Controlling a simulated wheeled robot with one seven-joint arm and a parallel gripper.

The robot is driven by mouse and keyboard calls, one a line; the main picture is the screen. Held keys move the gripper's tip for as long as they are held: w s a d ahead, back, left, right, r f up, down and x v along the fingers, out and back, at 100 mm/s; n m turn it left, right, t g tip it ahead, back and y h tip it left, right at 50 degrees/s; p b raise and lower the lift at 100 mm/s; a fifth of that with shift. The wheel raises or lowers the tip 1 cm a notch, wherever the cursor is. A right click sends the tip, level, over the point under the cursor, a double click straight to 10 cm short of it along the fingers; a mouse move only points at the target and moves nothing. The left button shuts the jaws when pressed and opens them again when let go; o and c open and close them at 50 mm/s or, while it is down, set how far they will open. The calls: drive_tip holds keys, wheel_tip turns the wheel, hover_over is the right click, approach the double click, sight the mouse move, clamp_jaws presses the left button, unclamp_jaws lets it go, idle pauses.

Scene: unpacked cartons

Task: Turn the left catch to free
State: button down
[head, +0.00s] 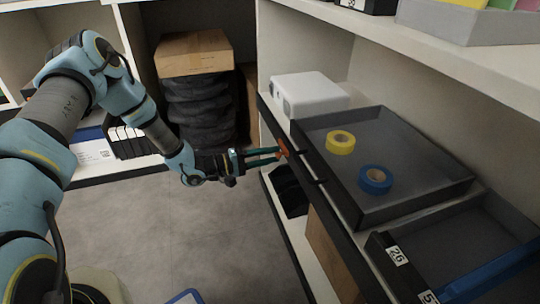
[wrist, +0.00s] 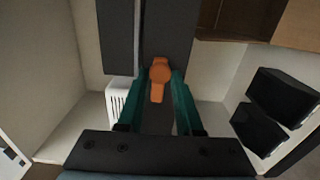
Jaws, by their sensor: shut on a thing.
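One orange catch (head: 284,147) sits on the front face of the long dark rail (head: 335,205) along the shelf edge. In the wrist view the orange catch (wrist: 159,74) has a round head and a short tail pointing down the picture, towards my gripper's palm. My gripper (head: 279,153) reaches it from the left with two teal fingers. In the wrist view the fingertips of my gripper (wrist: 160,78) stand on either side of the catch and are shut on it. The fingers hide part of it. No second orange catch shows.
Behind the rail, a grey tray (head: 431,184) holds a yellow tape roll (head: 340,142) and a blue tape roll (head: 375,180). A white box (head: 308,94) stands at the shelf's far end. A numbered dark bin (head: 400,262) is at lower right. Open floor (head: 215,240) lies in front.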

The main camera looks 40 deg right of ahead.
drive_tip(key=c, duration=0.6)
unclamp_jaws()
drive_tip(key=shift+a, duration=0.15)
drive_tip(key=p+v, duration=0.1)
drive_tip(key=v, duration=0.9)
drive_tip(key=shift+w+a, duration=0.15)
drive_tip(key=shift+a, duration=0.15)
